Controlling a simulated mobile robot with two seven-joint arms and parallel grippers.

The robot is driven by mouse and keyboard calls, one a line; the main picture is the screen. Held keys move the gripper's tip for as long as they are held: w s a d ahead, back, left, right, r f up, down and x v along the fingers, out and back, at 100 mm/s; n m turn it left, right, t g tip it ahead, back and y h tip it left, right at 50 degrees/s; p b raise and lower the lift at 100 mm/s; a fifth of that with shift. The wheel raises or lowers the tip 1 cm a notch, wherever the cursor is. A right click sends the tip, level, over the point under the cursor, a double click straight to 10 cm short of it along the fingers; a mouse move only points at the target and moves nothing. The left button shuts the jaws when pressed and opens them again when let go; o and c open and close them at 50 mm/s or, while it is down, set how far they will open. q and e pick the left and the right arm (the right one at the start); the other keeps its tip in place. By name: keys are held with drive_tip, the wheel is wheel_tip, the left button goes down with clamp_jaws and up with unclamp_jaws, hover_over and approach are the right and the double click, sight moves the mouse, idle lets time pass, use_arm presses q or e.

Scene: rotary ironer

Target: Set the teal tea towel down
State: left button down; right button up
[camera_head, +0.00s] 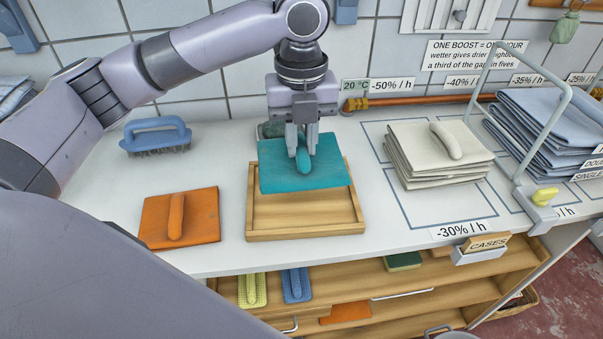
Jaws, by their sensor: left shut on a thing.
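The teal tea towel (275,178) is a flat folded square with a raised ridge-like grip (303,158) on top. My left gripper (302,150) comes down from above and is shut on that ridge. The towel is over the rear part of a shallow wooden tray (305,228) and covers much of its inside. The front of the tray shows bare. The towel looks raised above the tray floor, but I cannot tell whether it touches the rim. My right gripper is not in view.
An orange folded cloth (198,222) lies left of the tray, with a blue brush (156,135) behind it. A cream cloth stack (430,165) and blue stacks (545,120) behind a metal frame stand right. Shelves (400,290) are below. White counter (110,180) is free at left.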

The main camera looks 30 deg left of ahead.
sight(302, 147)
use_arm(q)
drive_tip(key=shift+f, duration=3.6)
drive_tip(key=c, duration=1)
unclamp_jaws()
drive_tip(key=shift+f, duration=0.1)
wheel_tip(302, 147, up, 12)
drive_tip(key=shift+r, duration=0.15)
